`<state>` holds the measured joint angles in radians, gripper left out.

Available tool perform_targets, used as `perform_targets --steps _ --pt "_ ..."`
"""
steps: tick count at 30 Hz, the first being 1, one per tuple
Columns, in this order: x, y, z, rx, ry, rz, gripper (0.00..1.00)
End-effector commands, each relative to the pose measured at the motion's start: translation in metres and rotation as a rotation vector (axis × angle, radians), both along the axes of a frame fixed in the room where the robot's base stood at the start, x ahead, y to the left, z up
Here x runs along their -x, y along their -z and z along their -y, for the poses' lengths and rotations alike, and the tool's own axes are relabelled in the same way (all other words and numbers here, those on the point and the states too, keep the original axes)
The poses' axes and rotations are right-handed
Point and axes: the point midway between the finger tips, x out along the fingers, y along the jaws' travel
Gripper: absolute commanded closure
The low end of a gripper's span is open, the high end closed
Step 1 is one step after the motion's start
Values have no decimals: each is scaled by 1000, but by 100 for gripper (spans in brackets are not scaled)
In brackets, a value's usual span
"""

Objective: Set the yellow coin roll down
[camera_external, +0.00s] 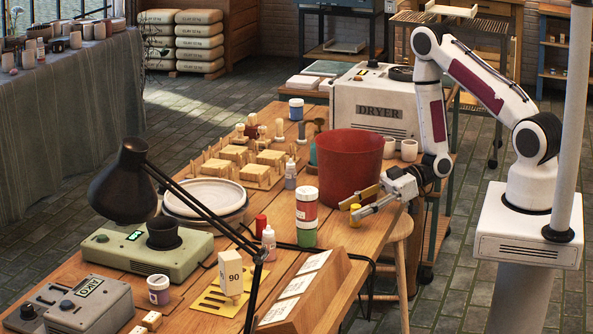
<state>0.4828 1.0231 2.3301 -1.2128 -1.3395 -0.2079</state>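The yellow coin roll (355,209) is a small upright yellow cylinder near the right edge of the wooden table, in front of the red bucket. My gripper (355,208) reaches in from the right, low over the table, with its two fingers spread apart.
The red bucket (349,164) stands close behind my gripper. A red, white and green jar stack (306,216) is to the left, and a slanted wooden card holder (315,290) is in front. A black lamp (124,184) overhangs the table's left. A wooden stool (401,228) stands beside the table.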

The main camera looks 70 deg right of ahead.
Motion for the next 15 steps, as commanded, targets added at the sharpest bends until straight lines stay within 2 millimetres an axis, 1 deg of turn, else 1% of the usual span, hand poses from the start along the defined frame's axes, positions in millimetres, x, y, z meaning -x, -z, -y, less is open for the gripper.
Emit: perform_targets --steps 13,14,15 --pt "0 0 0 0 0 0 61" --pt "0 0 0 0 0 0 67" --pt "0 0 0 0 0 0 77"
